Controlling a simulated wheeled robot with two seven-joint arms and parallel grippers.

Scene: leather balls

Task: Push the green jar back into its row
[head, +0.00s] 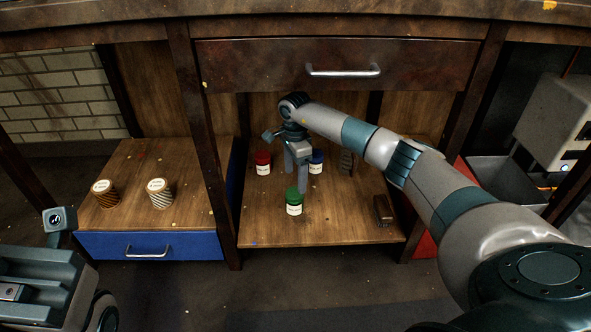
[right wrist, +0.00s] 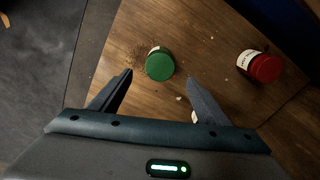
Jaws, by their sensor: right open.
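The green jar (head: 294,207) stands upright on the wooden shelf board under the drawer, nearer the front edge than the red jar (head: 263,164) and the blue jar (head: 316,163). My right gripper (head: 296,182) is open and points down close behind the green jar in the head view. In the right wrist view the green jar (right wrist: 160,65) shows between and just beyond the two fingertips, and the red jar (right wrist: 265,68) is off to the right. I see no clear contact. Part of my left gripper (head: 42,275) is at the lower left; its fingers cannot be made out.
A drawer with a metal handle (head: 343,71) hangs above the shelf. A dark brown block (head: 383,211) lies at the shelf's right front. Two striped white-lidded containers (head: 160,195) stand on the left board above a blue drawer (head: 150,246). Posts flank the shelf.

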